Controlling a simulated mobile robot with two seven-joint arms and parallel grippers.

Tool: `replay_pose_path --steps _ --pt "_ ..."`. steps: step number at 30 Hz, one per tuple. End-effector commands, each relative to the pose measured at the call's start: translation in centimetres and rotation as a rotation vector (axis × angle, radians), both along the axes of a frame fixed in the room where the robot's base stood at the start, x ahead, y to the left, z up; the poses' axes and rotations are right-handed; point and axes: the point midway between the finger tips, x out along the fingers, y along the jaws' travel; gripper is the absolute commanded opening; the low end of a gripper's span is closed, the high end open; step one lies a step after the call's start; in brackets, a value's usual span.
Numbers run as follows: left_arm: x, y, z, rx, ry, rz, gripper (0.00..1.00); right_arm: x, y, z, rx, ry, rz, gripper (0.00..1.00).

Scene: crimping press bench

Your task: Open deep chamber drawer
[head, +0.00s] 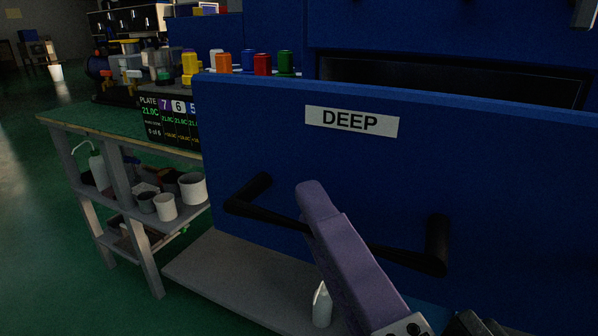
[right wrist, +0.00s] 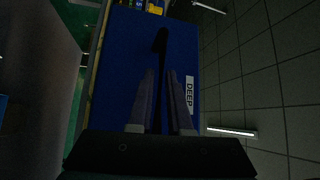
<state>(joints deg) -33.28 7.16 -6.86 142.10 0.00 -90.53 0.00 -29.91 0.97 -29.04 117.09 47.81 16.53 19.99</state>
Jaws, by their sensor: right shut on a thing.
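The blue drawer front (head: 270,140) with a white DEEP label (head: 351,121) fills the right of the head view. A dark opening (head: 450,82) shows above and behind its top edge, so the front stands forward of the cabinet. A black bar handle (head: 400,257) runs across the front. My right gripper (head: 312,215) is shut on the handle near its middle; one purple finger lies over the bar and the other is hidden. In the right wrist view my two fingers (right wrist: 161,95) flank the dark handle (right wrist: 160,45), with the label (right wrist: 189,92) beside them. My left gripper is not in view.
A green-topped bench (head: 110,128) at left holds a display (head: 170,120) and equipment. Colored knobs (head: 262,64) show behind the drawer front. Cups (head: 192,188) and a bottle (head: 97,168) stand on the lower shelf. A white bottle (head: 322,306) stands below the drawer. Floor at far left is clear.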

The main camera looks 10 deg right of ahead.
Motion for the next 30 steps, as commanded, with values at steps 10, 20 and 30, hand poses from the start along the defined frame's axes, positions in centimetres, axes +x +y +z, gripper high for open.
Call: replay_pose_path --steps 10,20,30 --pt "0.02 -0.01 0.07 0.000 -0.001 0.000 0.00 -1.33 0.90 0.06 -0.001 -0.002 0.000 0.00" --pt "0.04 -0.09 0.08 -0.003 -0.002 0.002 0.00 -1.32 0.91 0.06 -0.002 -0.002 0.000 0.23" --pt "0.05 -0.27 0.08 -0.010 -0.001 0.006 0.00 -1.30 0.88 0.02 -0.002 -0.001 0.000 0.47"
